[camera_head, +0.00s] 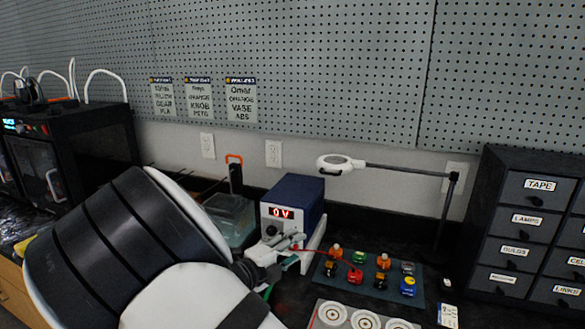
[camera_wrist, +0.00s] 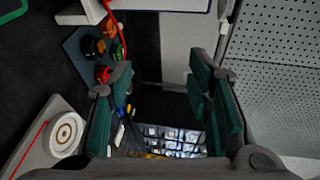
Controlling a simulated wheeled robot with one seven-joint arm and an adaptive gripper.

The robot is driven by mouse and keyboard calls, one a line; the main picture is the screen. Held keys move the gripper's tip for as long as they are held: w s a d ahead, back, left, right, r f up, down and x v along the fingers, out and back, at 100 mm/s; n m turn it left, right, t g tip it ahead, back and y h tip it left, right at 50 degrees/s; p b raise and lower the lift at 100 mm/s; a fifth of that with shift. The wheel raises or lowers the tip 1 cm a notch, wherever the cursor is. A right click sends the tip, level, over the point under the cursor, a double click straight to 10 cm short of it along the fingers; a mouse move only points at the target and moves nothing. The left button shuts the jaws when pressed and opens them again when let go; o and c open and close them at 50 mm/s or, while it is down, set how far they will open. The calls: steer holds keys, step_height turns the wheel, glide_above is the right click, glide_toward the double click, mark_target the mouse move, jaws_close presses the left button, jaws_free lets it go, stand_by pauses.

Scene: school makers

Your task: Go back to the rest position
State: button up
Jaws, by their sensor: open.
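My gripper (camera_wrist: 160,105) is open in the wrist view, with its two teal-padded fingers apart and nothing held between them. In the head view my gripper (camera_head: 272,252) is small and partly hidden behind my own large white and black arm. It is in front of the blue power supply (camera_head: 295,193), whose red display reads 0 V. I cannot tell from the head view whether it touches anything there.
A grey tray (camera_head: 342,290) of small coloured parts lies right of my gripper, with a red lead over it. A plate with ringed discs (camera_head: 318,325) is nearer. A lamp (camera_head: 340,164), dark drawer cabinet (camera_head: 528,230), clear bin (camera_head: 232,215) and 3D printer (camera_head: 100,150) stand around. Pegboard (camera_head: 330,60) closes the back.

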steer(key=s+d+r+m+g+y, duration=0.1)
steer(key=s+d+r+m+g, duration=0.3)
steer(key=d+m, duration=0.35)
steer(key=s+d+r+m+g+y+p, duration=0.1)
steer(key=s+d+r+m+g, duration=0.2)
steer(key=s+d+m, duration=0.5)
steer(key=s+d+r+m+g+y, duration=0.1)
steer(key=s+d+r+m+g, duration=0.25)
steer(key=d+m, duration=0.4)
steer(key=s+a+r+m+t+y, duration=0.1)
steer(key=s+r+m+y, duration=0.2)
steer(key=s+m, duration=0.8)
steer(key=s+a+r+m+t+y+p, duration=0.1)
steer(key=s+r+m+y, duration=0.2)
steer(key=s+m, duration=0.8)
steer(key=shift+a+r+m+y, duration=0.15)
steer(key=shift+r+m+y, duration=0.25)
steer(key=shift+r+m, duration=0.4)
